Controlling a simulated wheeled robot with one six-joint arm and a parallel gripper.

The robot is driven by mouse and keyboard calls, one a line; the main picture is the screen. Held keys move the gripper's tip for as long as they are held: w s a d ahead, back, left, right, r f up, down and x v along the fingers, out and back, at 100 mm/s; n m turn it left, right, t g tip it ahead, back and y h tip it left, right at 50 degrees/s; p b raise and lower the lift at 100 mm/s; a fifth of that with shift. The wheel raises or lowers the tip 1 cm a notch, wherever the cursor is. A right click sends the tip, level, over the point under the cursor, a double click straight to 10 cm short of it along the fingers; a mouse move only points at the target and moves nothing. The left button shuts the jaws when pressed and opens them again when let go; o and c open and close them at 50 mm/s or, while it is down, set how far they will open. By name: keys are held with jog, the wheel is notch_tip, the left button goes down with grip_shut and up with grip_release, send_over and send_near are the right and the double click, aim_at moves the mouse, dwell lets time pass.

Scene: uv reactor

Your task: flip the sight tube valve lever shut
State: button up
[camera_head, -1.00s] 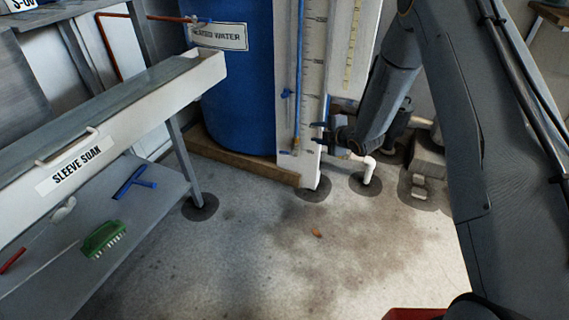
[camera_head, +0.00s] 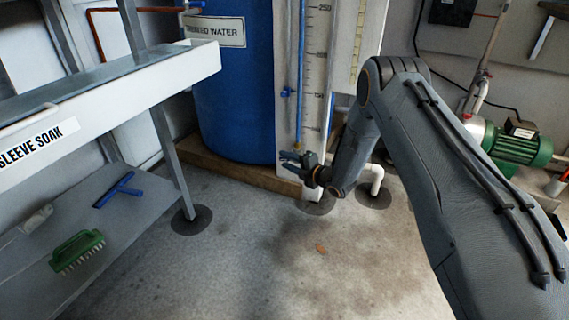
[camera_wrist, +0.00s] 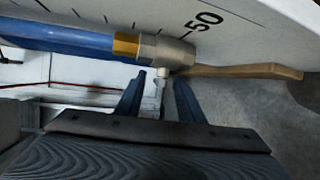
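The blue sight tube (camera_head: 301,55) runs down the white scale board beside the blue tank. In the wrist view the tube (camera_wrist: 60,38) ends in a brass collar (camera_wrist: 126,44) and a grey metal valve fitting (camera_wrist: 167,51) near the 50 mark. A short metal stem (camera_wrist: 161,80) comes off the fitting toward my gripper. In the head view my gripper (camera_head: 287,161) is by the board's foot.
The blue tank (camera_head: 235,110) stands on a wooden base (camera_head: 225,158) behind. A white pipe (camera_head: 377,178) rises from the floor to the right. A soak bench (camera_head: 150,85) stands left, with a green brush (camera_head: 77,250) on its shelf.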

jog(key=shift+b+x, duration=0.3)
jog(key=shift+x, duration=0.65)
jog(key=shift+c, duration=0.4)
grip_shut()
jog(key=shift+r+m+t+y, duration=0.2)
jog(key=shift+m+t+y, duration=0.2)
jog(key=shift+t+y, duration=0.15)
jog(key=shift+r+y, duration=0.25)
jog(key=shift+y, duration=0.2)
jog(key=shift+o, duration=0.4)
grip_release()
